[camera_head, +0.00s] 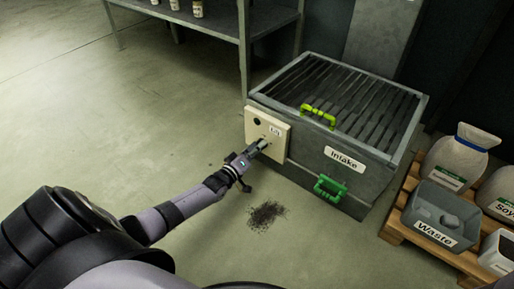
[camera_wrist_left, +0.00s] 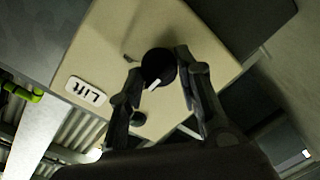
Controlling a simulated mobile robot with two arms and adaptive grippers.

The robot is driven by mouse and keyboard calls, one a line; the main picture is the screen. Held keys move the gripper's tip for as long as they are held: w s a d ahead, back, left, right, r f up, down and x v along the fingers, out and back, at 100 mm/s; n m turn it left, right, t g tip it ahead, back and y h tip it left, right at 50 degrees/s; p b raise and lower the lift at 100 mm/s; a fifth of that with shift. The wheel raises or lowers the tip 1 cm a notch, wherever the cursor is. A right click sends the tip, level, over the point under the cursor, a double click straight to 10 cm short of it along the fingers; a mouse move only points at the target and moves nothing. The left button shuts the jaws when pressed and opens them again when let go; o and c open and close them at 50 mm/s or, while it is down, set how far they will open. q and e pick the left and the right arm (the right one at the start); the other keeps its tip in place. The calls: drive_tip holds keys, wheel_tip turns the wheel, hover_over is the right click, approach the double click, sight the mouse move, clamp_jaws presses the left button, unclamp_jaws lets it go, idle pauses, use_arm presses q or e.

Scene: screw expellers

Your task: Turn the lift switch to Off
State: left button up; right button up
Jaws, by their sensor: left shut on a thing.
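The lift switch panel is a cream plate (camera_head: 280,133) on the left side of the grey intake box, with a "Lift" label (camera_head: 274,131). In the left wrist view the panel (camera_wrist_left: 215,60) fills the middle, with its label (camera_wrist_left: 87,95) upside down. A round black knob (camera_wrist_left: 158,66) with a white pointer mark sits on it. My left gripper (camera_head: 260,146) is at the panel in the head view. In the wrist view its two fingers (camera_wrist_left: 163,72) stand on either side of the knob, shut on it. Any On or Off lettering cannot be read. My right gripper is not in view.
The intake box (camera_head: 310,165) has a slatted grate and green handles (camera_head: 330,189). A shelf (camera_head: 205,20) stands behind it. A pallet (camera_head: 425,238) with sacks and a grey waste bin (camera_head: 413,221) is at the right. Dark grains (camera_head: 266,215) lie on the open floor.

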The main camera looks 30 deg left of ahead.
use_arm(q)
drive_tip(key=shift+n, duration=0.3)
drive_tip(key=o, duration=1.1)
drive_tip(key=s, duration=1.2)
drive_tip(key=shift+a+r, duration=0.25)
drive_tip(key=shift+r, duration=0.15)
